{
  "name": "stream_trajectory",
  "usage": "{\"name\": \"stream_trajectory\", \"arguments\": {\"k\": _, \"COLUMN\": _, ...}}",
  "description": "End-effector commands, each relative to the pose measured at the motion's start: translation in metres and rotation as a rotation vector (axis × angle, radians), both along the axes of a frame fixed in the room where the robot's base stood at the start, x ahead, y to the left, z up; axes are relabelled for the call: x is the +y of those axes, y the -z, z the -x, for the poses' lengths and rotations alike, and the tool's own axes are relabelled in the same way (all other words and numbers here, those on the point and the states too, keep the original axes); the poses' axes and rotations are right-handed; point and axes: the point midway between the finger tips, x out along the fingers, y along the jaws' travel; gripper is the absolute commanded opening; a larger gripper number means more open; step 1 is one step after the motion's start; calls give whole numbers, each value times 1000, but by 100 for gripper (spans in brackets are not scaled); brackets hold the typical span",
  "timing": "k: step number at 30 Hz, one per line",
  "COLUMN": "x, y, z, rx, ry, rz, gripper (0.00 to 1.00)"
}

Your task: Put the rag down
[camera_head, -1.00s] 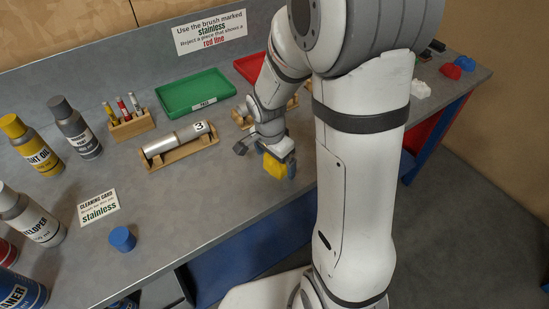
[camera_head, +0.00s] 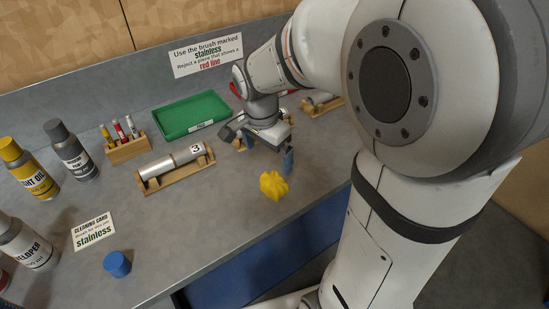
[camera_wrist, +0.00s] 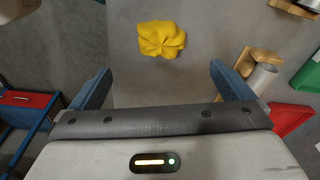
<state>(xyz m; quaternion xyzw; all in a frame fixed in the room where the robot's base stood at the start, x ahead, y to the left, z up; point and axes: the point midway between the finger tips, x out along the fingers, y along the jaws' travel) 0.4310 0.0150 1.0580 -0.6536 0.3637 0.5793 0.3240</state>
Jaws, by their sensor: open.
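The rag is a crumpled yellow cloth (camera_head: 273,185) lying on the grey bench top near its front edge. It also shows in the wrist view (camera_wrist: 161,39), ahead of the fingers at the top middle. My gripper (camera_wrist: 158,85) is open, its two blue fingers wide apart with nothing between them. In the head view my gripper (camera_head: 268,150) is just behind and above the rag, apart from it. My arm hides part of the bench's right side.
A wooden stand holds a metal cylinder marked 3 (camera_head: 172,163) left of the rag. A green tray (camera_head: 190,115), a pen rack (camera_head: 125,147), bottles (camera_head: 70,150), a blue cap (camera_head: 117,264) and a cleaning card (camera_head: 92,230) are farther left. Bench space around the rag is clear.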

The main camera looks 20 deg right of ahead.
Motion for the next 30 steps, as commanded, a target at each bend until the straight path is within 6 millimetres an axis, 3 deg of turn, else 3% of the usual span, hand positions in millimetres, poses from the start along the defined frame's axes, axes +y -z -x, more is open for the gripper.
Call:
{"name": "stream_trajectory", "arguments": {"k": 7, "x": -11, "y": -28, "z": 57, "rx": -53, "ry": -417, "rz": -1, "gripper": 100}}
{"name": "stream_trajectory", "arguments": {"k": 15, "x": -16, "y": -36, "z": 116, "rx": -114, "ry": -890, "rz": 52, "gripper": 100}}
{"name": "stream_trajectory", "arguments": {"k": 21, "x": -17, "y": -36, "z": 129, "rx": -125, "ry": -1011, "rz": 75, "gripper": 100}}
{"name": "stream_trajectory", "arguments": {"k": 30, "x": -17, "y": -35, "z": 129, "rx": -125, "ry": -1015, "rz": 75, "gripper": 100}}
